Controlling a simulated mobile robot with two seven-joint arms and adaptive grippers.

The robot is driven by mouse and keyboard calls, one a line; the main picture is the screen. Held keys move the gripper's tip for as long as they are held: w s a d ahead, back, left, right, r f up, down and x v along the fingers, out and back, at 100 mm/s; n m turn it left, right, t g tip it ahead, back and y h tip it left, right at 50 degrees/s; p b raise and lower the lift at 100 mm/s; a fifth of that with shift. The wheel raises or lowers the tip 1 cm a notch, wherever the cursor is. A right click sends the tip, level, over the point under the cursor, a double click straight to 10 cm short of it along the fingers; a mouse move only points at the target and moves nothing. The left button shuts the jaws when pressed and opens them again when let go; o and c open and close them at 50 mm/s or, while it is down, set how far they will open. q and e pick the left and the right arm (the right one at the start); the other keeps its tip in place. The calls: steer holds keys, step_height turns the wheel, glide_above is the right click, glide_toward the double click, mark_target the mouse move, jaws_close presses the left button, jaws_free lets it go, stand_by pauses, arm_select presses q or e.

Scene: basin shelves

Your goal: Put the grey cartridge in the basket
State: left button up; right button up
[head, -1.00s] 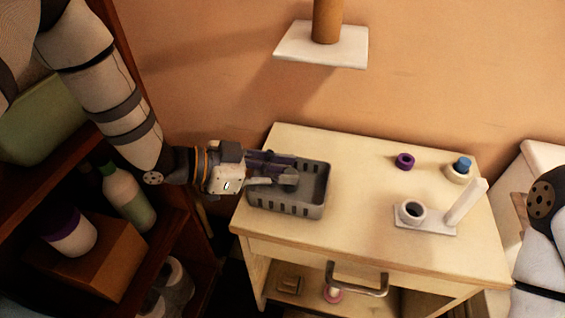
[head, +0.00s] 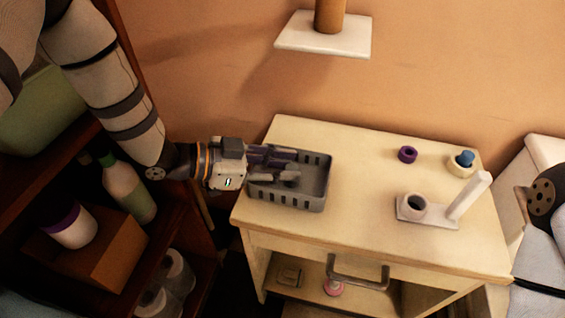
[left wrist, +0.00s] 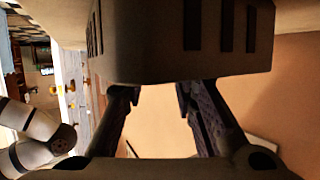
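The basket (head: 290,203) is a grey slotted tray at the left end of the cream table. My left gripper (head: 278,163) reaches over its left rim from the left, with its fingers over or inside it. A small grey rounded shape (head: 291,173) shows at the fingertips, probably the grey cartridge; I cannot tell whether it is held or lying loose. In the left wrist view, the dark basket (left wrist: 180,62) covers the fingertips. The two fingers (left wrist: 155,95) stand apart there, with wall visible between them. My right gripper is not in view; only part of my right arm shows at the right edge.
On the table stand a purple ring (head: 407,154), a blue-topped cream piece (head: 461,162) and a white holder (head: 428,213) with a ring and an upright post. A shelf with bottles stands left. A small wall shelf (head: 322,40) hangs above. The table's middle is clear.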

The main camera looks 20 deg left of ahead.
arm_select(q)
steer(key=shift+o, duration=1.1)
steer(key=v, duration=0.7)
steer(key=shift+s+a+r, duration=0.1)
steer(key=shift+s+a, duration=0.05)
steer(key=shift+a, duration=0.1)
